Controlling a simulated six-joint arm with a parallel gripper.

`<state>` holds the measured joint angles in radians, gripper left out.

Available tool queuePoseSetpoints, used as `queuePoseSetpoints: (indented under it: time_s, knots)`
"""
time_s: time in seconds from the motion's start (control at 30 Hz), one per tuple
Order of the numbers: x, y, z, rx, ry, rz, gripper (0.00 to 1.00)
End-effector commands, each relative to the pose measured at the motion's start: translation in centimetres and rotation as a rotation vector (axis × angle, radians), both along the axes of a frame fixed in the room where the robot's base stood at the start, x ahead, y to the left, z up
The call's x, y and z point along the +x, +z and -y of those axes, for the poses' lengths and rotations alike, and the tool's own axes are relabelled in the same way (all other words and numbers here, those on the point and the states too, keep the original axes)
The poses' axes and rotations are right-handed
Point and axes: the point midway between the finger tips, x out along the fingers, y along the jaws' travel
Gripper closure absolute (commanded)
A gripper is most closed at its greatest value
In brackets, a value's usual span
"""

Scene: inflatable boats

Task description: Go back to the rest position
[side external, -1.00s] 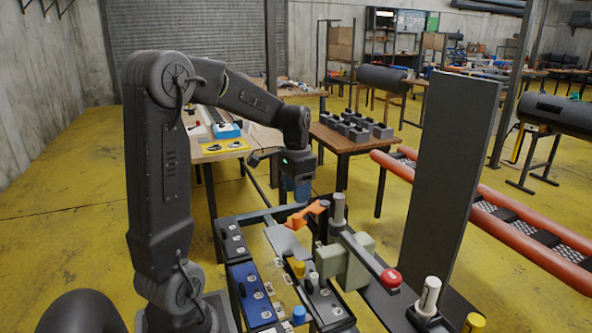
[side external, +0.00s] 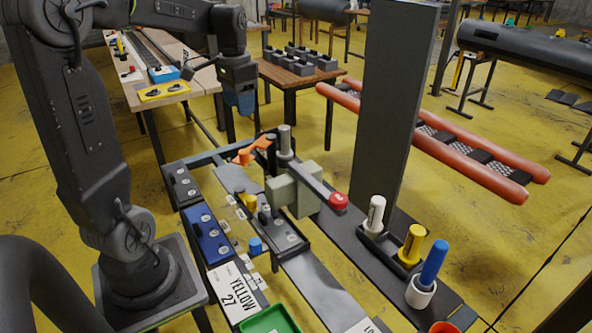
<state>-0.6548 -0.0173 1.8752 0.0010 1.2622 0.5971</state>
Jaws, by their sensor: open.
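My gripper (side external: 240,103) hangs from the end of my arm in the side external view, pointing down. It is in the air above and behind the work bench fixture, near the orange clamp piece (side external: 251,153), and apart from it. The fingertips are small and dark bluish; nothing shows held between them. My arm stands at the left, its upper links reaching right.
The fixture has a grey-green block (side external: 293,190), a lever with a red knob (side external: 338,201) and a tall dark panel (side external: 392,105). White, yellow and blue (side external: 433,263) cylinders stand at the right. A green tray (side external: 268,322) is at the front. A wooden table (side external: 285,78) stands behind.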

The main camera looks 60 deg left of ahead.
Motion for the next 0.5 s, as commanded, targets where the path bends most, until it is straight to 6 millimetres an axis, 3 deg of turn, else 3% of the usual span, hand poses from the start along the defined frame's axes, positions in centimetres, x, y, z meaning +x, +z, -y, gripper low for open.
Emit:
queuePoseSetpoints:
  time_s: [0.17, 0.3, 0.5]
  knots:
    - [-1.1, 1.1, 7.5, 0.056, -0.031, 0.114, 0.45]
    - [-3.7, 1.0, 14.1, 0.073, -0.047, 0.247, 0.45]
    - [-7.7, -0.3, 19.8, 0.037, -0.062, 0.407, 0.45]
